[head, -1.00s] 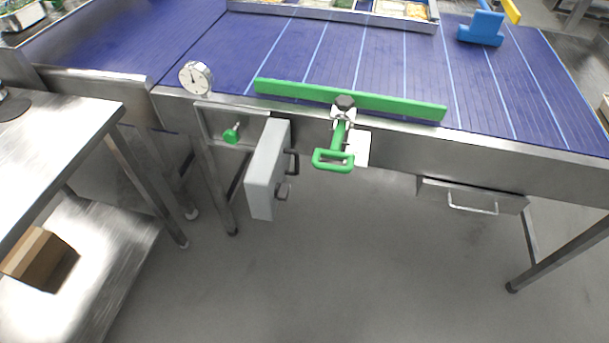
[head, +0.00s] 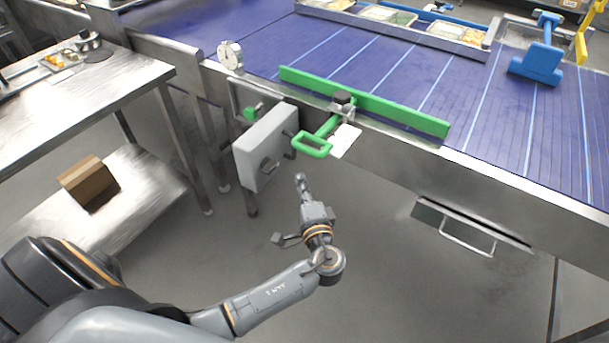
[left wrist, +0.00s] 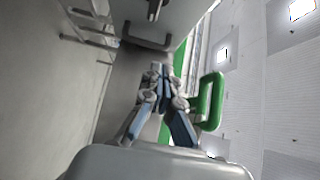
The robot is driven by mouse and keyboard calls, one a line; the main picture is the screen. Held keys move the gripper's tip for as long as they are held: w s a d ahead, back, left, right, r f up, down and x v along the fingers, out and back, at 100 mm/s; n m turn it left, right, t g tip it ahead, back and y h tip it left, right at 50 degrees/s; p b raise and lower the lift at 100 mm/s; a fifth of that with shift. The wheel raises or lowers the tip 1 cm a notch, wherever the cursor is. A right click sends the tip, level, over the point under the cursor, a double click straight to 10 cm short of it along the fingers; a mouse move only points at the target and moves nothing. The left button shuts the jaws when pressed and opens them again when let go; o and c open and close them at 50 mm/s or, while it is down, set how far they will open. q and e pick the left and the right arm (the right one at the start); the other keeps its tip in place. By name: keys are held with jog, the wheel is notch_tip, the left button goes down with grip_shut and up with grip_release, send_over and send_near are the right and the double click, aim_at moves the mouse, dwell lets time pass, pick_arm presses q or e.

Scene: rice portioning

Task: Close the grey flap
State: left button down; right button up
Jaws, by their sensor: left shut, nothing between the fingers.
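The grey flap (head: 264,150) stands swung open in front of the metal frame, below the conveyor edge. It has a dark handle and a dark latch on its face. The recess beside it is uncovered and shows a green knob (head: 253,112). My left gripper (head: 301,181) is shut and empty, pointing up, a little below and to the right of the flap, apparently apart from it. In the left wrist view the fingers (left wrist: 162,72) show just below a dark handle (left wrist: 147,42) on the grey flap (left wrist: 186,14). My right gripper is not in view.
A green handle (head: 312,146) on a green bar (head: 360,101) sticks out to the right of the flap. The blue conveyor (head: 385,75) lies behind. A steel table (head: 90,80) stands at left, a drawer with a handle (head: 468,238) at right. Floor between is clear.

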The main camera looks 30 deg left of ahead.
aim_at(277, 144)
pick_arm(q)
jog(key=shift+s+a+x, duration=0.35)
jog(key=shift+x, duration=1.65)
jog(key=shift+s+a+x, duration=0.3)
jog(key=shift+a+x, duration=0.05)
jog(key=shift+x, duration=1.6)
jog(key=shift+s+a+x, duration=0.35)
jog(key=shift+x, duration=1.65)
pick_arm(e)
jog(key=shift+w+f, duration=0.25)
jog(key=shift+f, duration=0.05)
pick_arm(q)
jog(key=shift+a+f, duration=0.1)
jog(key=shift+f, duration=0.05)
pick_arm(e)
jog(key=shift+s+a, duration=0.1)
